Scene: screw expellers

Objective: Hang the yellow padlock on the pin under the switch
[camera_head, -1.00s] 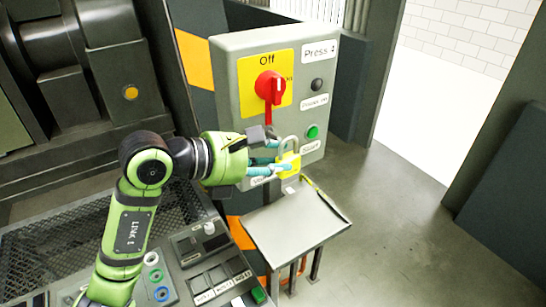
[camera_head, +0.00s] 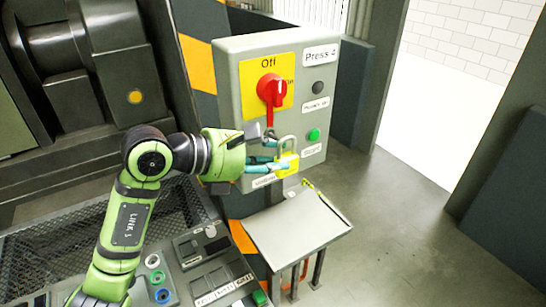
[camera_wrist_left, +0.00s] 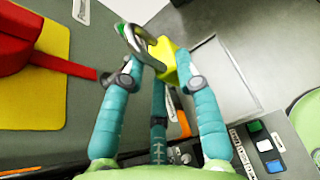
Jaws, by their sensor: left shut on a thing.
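The yellow padlock (camera_head: 288,165) has a grey shackle that points up. My left gripper (camera_head: 272,161) is shut on it, in front of the lower part of the grey switch box (camera_head: 226,90). In the left wrist view the padlock (camera_wrist_left: 163,62) sits between the teal fingers of the gripper (camera_wrist_left: 160,80). The red switch (camera_head: 270,90) sits on a yellow plate marked "Off", and a red strip runs down from it. The pin under the switch cannot be made out clearly; the gripper and padlock are close to that area. My right gripper is not in view.
A black button (camera_head: 318,87) and a green button (camera_head: 314,135) are at the box's right side. A grey tray (camera_head: 300,228) stands below the padlock. A control panel (camera_head: 215,270) lies at the lower left. The floor at right is clear.

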